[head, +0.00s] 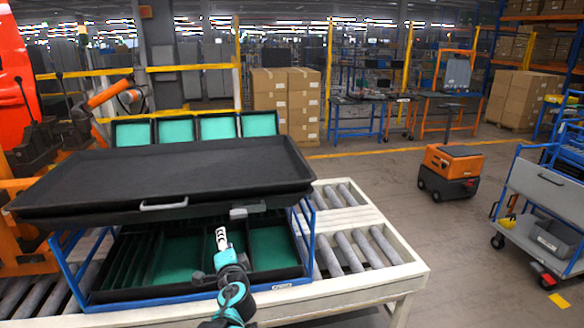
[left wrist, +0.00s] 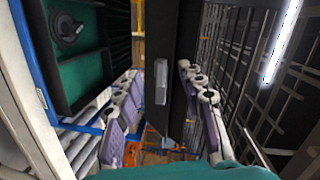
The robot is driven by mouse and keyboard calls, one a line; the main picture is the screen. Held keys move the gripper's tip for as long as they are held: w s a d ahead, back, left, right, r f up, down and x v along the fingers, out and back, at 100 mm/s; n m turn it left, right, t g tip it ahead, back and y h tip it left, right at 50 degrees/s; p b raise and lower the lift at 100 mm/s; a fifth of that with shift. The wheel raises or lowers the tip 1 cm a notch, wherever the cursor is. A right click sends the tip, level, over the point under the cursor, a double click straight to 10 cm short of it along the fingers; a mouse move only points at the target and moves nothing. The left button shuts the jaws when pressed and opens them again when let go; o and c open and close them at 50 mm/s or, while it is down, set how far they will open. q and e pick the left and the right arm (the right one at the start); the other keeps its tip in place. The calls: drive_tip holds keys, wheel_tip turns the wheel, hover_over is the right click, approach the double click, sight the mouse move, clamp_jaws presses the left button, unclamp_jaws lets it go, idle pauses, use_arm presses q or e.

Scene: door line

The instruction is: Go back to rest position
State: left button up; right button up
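My left gripper (left wrist: 160,72) is open in the left wrist view, its two purple-padded fingers apart. The dark edge of the upper black tray (left wrist: 160,28) shows between them, with a grey handle (left wrist: 161,82); I cannot tell if the fingers touch it. In the head view a teal-jointed arm of mine (head: 234,290) rises from the bottom edge in front of the rack; its fingers are hard to make out. The upper black tray (head: 180,170) lies flat and empty, with a handle (head: 163,204) on its front. My right gripper is not seen in either view.
A blue rack (head: 307,240) holds a lower green-lined tray (head: 275,248) under the upper tray. It stands on a roller conveyor (head: 365,250). An orange machine (head: 15,70) is at left. A cart (head: 540,200) and an orange mobile unit (head: 447,172) stand right; floor between is open.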

use_arm(q)
drive_tip(key=s+a+f+n+g+h, duration=0.1)
drive_tip(key=s+f+n+g, duration=0.15)
drive_tip(key=s, duration=0.55)
drive_tip(key=s+a+f+n+g, duration=0.15)
drive_tip(key=s+n, duration=0.25)
drive_tip(key=s, duration=0.4)
drive_tip(key=s+d+f+n+g+h, duration=0.2)
drive_tip(key=s+d, duration=0.2)
drive_tip(key=s, duration=0.3)
drive_tip(key=s+d+f+n+g+h, duration=0.2)
drive_tip(key=s+d+f+h, duration=0.1)
drive_tip(key=s, duration=0.5)
drive_tip(key=shift+d+f, duration=0.3)
drive_tip(key=shift+d, duration=0.35)
